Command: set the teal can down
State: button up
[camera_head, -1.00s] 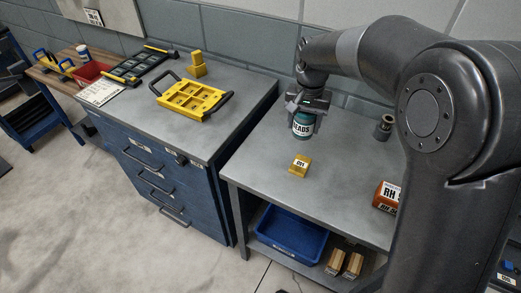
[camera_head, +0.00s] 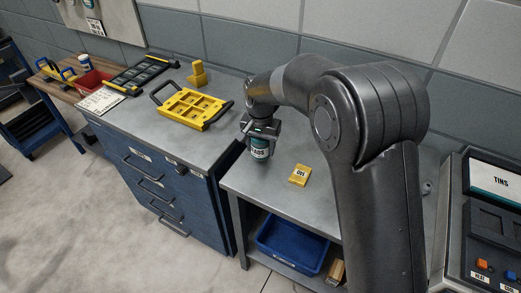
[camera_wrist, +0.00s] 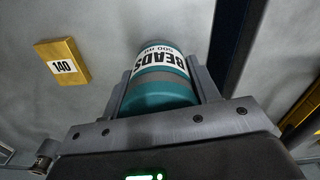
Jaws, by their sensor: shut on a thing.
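The teal can (camera_head: 259,152), with a white BEADS label, is held upright over the left end of the grey bench (camera_head: 285,210), close to the drawer cabinet. My gripper (camera_head: 261,134) is shut around its upper part. In the wrist view the can (camera_wrist: 160,95) sits between the two fingers of my gripper (camera_wrist: 165,80). I cannot tell whether the base of the can touches the bench top.
A yellow labelled block (camera_head: 300,175) lies on the bench right of the can; it also shows in the wrist view (camera_wrist: 62,64). A cabinet (camera_head: 170,180) with a yellow mould tray (camera_head: 192,107) adjoins on the left. A blue bin (camera_head: 291,243) sits below.

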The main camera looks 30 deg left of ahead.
jog(key=shift+f, duration=1)
jog(key=shift+f, duration=0.15)
jog(key=o, duration=1.3)
notch_tip(320, 180, up, 12)
jog(key=shift+r, duration=0.1)
